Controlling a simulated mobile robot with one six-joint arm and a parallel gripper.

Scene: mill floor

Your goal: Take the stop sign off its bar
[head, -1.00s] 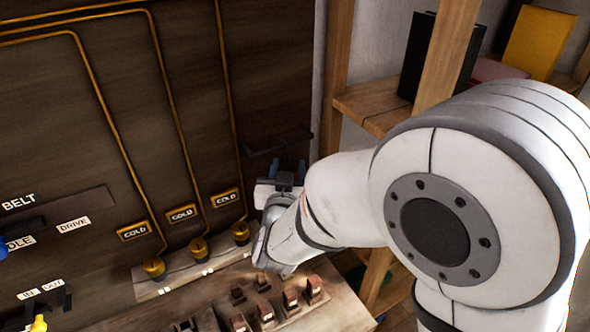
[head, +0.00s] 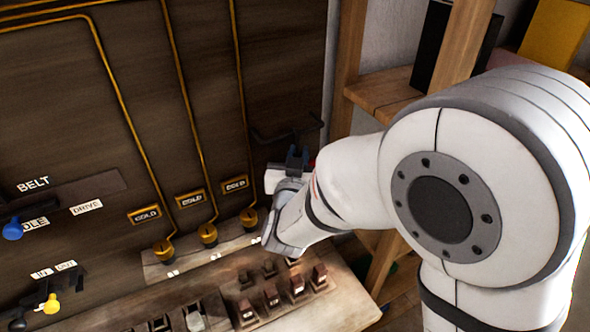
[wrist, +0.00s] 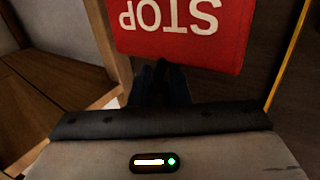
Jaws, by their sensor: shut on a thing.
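The stop sign (wrist: 185,30) fills the top of the wrist view, red with white letters that read upside down. My gripper's dark fingers (wrist: 160,82) are shut at its edge; the fingertips are too dark to see clearly. In the head view my gripper (head: 297,158) is in front of the board, just below the black bar (head: 288,134). Only a sliver of red shows beside it there, mostly hidden by my arm. No sign is seen hanging on the bar's visible part.
The dark board carries yellow pipes, COLD labels (head: 190,199) and brass knobs (head: 208,235). A bench with switches (head: 272,296) lies below my gripper. A wooden shelf (head: 385,92) with a black box and a yellow box stands close on the right.

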